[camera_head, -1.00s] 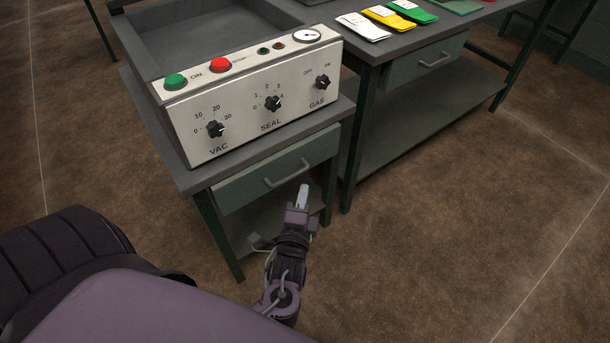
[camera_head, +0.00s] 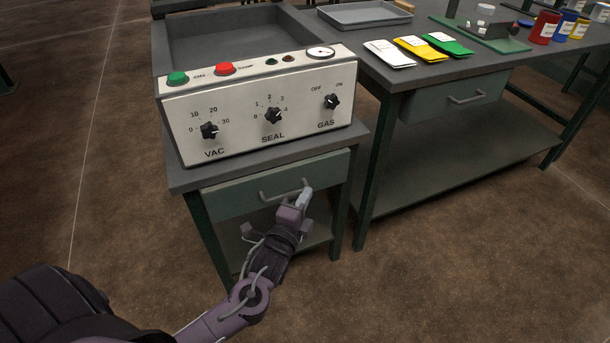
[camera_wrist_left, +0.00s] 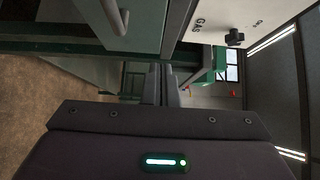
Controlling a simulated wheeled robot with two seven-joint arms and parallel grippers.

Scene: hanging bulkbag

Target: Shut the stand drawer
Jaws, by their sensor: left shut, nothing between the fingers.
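The stand drawer (camera_head: 235,197) has a grey-green front with a bar handle (camera_head: 285,192), under the top of the stand with the control panel. Its front sits near the stand's front legs; I cannot tell whether it is flush. My left gripper (camera_head: 304,199) is shut and empty, with its fingertips at the right end of the handle, in front of the drawer face. Whether they touch is unclear. In the left wrist view the shut fingers (camera_wrist_left: 166,88) point toward the stand, and the drawer front (camera_wrist_left: 146,22) with its handle (camera_wrist_left: 117,16) shows at upper left. My right gripper is not in view.
The sealing machine's panel (camera_head: 260,105) with knobs and buttons stands above the drawer. A longer bench (camera_head: 400,85) with its own drawer (camera_head: 455,98) and coloured pouches (camera_head: 420,48) is to the right. A lower shelf lies beneath the stand drawer. The floor in front is clear.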

